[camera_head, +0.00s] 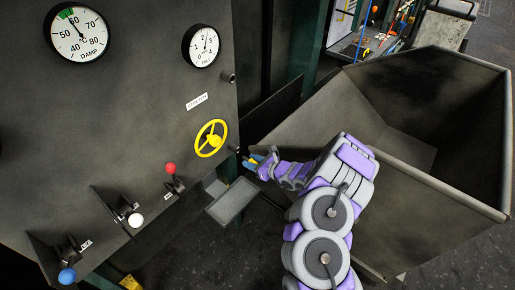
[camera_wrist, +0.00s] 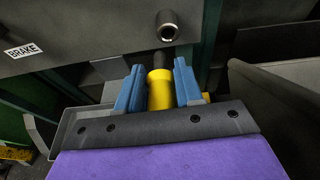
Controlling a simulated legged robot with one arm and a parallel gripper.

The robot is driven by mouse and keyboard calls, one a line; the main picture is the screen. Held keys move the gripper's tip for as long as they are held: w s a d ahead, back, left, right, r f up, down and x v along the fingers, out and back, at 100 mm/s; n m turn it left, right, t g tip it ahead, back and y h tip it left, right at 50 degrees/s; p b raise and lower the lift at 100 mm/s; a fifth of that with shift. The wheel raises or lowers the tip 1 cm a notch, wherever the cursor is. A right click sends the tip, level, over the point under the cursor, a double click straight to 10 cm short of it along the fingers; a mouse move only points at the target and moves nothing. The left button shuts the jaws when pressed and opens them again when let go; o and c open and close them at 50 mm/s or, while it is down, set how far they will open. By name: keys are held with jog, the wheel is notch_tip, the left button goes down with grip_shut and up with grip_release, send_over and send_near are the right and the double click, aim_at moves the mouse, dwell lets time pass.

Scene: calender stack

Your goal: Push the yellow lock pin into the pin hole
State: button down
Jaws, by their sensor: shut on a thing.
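The yellow lock pin (camera_wrist: 160,90) stands between the two blue fingers of my gripper (camera_wrist: 159,85) in the wrist view. The gripper is shut on it. The pin's dark tip (camera_wrist: 165,60) points away from me, toward the grey panel. A round metal socket with a dark hole, which looks like the pin hole (camera_wrist: 168,25), sits on the panel above the tip, and a gap shows between them. In the head view my gripper (camera_head: 257,161) is by the panel's lower right edge, and the pin is too small to make out clearly.
The panel carries a yellow handwheel (camera_head: 211,139), a red-knobbed lever (camera_head: 171,169), a white-knobbed lever (camera_head: 135,219) and gauges (camera_head: 78,34). A grey tray (camera_head: 232,201) lies below my gripper. A large open metal bin (camera_head: 440,185) stands close on the right.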

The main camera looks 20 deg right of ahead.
jog(key=shift+w+f+b, duration=0.3)
jog(key=shift+w+b, duration=0.45)
jog(key=shift+b, duration=0.15)
jog(key=shift+w+r+b, duration=0.15)
jog(key=shift+w+b, duration=0.4)
jog(key=shift+w, duration=0.3)
jog(key=shift+a, duration=0.2)
